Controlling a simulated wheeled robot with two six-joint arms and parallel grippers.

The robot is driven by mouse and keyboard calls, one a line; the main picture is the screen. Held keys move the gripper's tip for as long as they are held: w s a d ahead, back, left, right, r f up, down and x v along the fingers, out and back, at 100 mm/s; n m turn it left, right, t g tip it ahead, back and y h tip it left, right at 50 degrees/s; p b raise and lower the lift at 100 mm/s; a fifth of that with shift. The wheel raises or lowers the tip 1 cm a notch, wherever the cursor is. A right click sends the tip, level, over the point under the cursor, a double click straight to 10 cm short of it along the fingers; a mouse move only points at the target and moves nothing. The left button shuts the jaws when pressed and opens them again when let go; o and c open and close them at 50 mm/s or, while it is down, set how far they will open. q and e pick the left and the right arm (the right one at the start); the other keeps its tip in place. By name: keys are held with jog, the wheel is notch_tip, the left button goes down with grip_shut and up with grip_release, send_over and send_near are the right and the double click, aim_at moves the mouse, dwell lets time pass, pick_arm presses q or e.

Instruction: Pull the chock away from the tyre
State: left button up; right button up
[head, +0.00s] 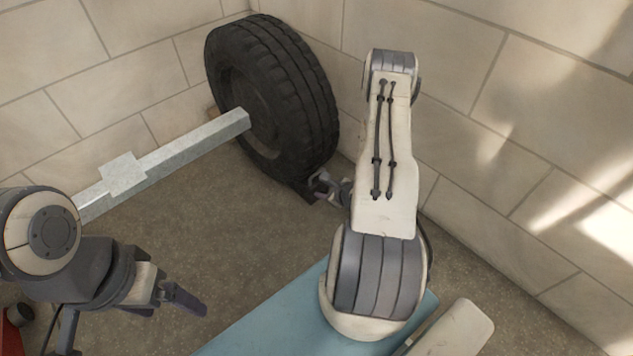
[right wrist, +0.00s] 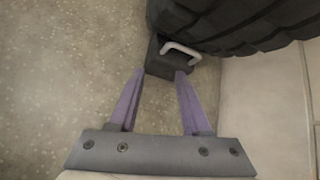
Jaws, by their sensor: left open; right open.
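The dark chock (right wrist: 165,67) sits on the floor against the black tyre (head: 275,95), with a pale bent metal handle (right wrist: 181,48) on it. In the right wrist view the tyre (right wrist: 235,22) is beyond and beside the chock. My right gripper (right wrist: 160,76) is open, its purple fingertips at the chock's near edge, short of the handle. In the head view my right gripper (head: 322,185) is low beside the tyre and partly covers the chock (head: 304,191). My left gripper (head: 188,300) is open and empty at the lower left, far from the chock.
A grey metal axle beam (head: 170,160) runs from the tyre toward the left. Stone block walls (head: 500,120) stand close behind and to the right. A blue surface (head: 265,318) lies in front. Brown floor (head: 225,235) between beam and blue surface is clear.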

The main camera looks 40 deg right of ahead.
aim_at(309, 186)
jog(key=shift+w, duration=0.2)
jog(key=b+x, duration=0.6)
jog(key=x, duration=0.3)
jog(key=shift+f, duration=0.2)
jog(key=shift+w+d+f+b, duration=0.1)
jog(key=shift+w+f+b, duration=0.25)
jog(key=shift+w, duration=0.15)
grip_shut()
jog(key=shift+s, duration=0.1)
dwell(0.9)
